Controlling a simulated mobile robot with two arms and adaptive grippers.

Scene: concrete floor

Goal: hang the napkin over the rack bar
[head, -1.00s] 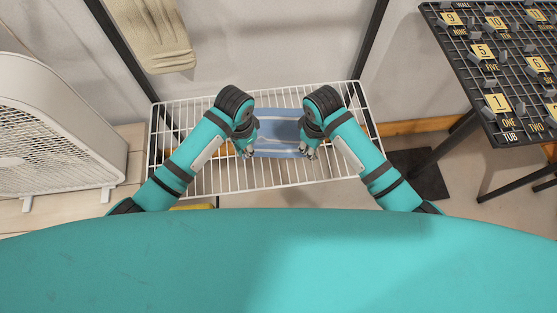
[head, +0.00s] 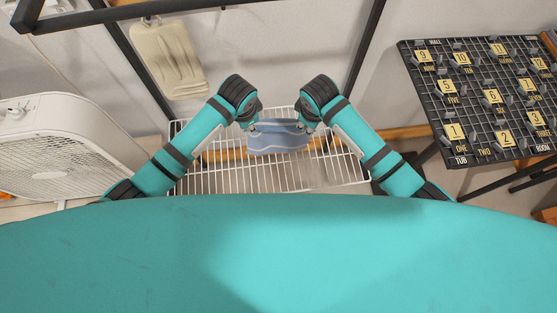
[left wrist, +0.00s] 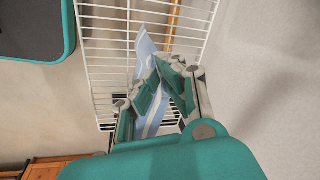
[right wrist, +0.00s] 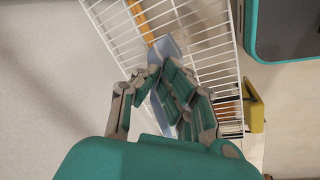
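The blue striped napkin (head: 277,137) is stretched between my two grippers, above the white wire shelf, with its lower part hanging down. My left gripper (head: 251,127) is shut on its left end; the napkin shows between its fingers in the left wrist view (left wrist: 145,48). My right gripper (head: 304,127) is shut on its right end; the napkin also shows in the right wrist view (right wrist: 167,47). The black rack bar (head: 160,7) crosses the top of the head view, beyond and apart from the napkin. The fingertips are partly hidden in the head view.
The white wire shelf (head: 235,181) lies below, between black uprights. A beige ribbed object (head: 168,60) hangs at the back left. A white box fan (head: 65,150) stands left. A black grid board with numbered tags (head: 480,98) stands right. The space above the shelf looks clear.

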